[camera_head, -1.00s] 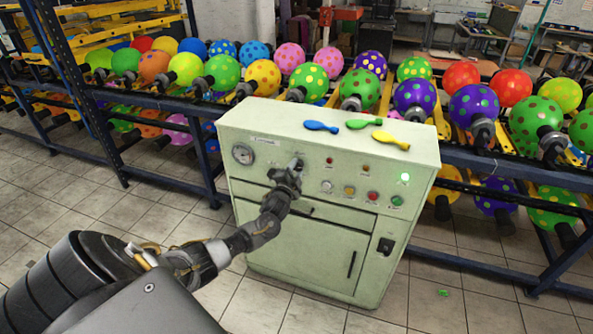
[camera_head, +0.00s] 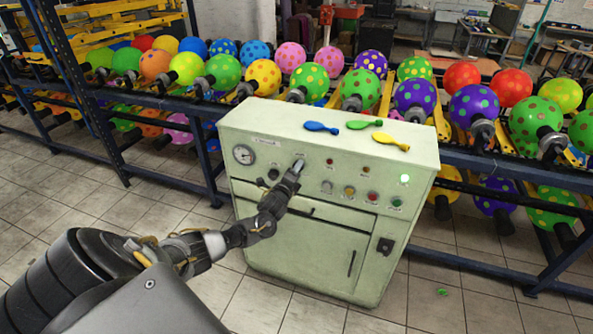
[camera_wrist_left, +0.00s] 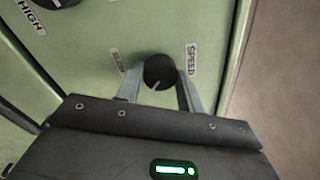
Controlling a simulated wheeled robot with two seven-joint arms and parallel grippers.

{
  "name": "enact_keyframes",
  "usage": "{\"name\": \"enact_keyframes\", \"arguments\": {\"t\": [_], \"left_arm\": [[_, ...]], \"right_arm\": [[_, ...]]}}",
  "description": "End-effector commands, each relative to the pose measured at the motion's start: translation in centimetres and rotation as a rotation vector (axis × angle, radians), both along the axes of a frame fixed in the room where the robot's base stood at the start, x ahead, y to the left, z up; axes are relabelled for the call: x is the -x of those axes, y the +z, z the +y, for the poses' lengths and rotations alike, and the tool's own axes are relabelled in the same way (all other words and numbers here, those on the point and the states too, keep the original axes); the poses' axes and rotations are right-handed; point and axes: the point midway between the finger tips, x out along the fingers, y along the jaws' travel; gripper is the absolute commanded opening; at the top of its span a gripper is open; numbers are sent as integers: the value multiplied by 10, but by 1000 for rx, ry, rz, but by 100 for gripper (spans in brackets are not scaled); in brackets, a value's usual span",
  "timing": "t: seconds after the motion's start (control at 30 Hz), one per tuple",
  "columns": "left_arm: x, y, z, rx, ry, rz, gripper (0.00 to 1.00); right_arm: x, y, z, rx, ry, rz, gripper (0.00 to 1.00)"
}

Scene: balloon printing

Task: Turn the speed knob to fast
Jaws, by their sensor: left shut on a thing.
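The speed knob (camera_wrist_left: 159,71) is a round black dial on the green control panel (camera_head: 232,185). In the left wrist view it sits between labels reading SPEED and, less clearly, SLOW. Its pale pointer line is aimed toward the bottom, slightly left, of that view. My left gripper (camera_head: 298,166) reaches the upper panel, and its fingers (camera_wrist_left: 159,88) are shut on the knob from both sides. In the head view the gripper hides most of the knob. My right gripper is in no view.
A second dark knob (camera_head: 273,174) and a gauge (camera_head: 243,154) are left of the gripper. A HIGH label shows beside that knob in the wrist view. Indicator lights and buttons lie to the right. Several loose balloons (camera_head: 322,127) lie on the machine's top. Racks of balloons stand behind.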

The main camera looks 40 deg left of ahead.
Motion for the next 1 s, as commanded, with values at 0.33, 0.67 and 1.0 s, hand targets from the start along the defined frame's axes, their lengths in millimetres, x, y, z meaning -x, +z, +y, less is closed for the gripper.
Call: {"name": "enact_keyframes", "arguments": {"t": [0.33, 0.67, 1.0], "left_arm": [[0, 0, 0, -79, -1, 27, 15], [0, 0, 0, -84, -1, 29, 15], [0, 0, 0, -83, 0, 29, 59]], "right_arm": [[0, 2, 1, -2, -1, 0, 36], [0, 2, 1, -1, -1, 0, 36], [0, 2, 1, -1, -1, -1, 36]]}}
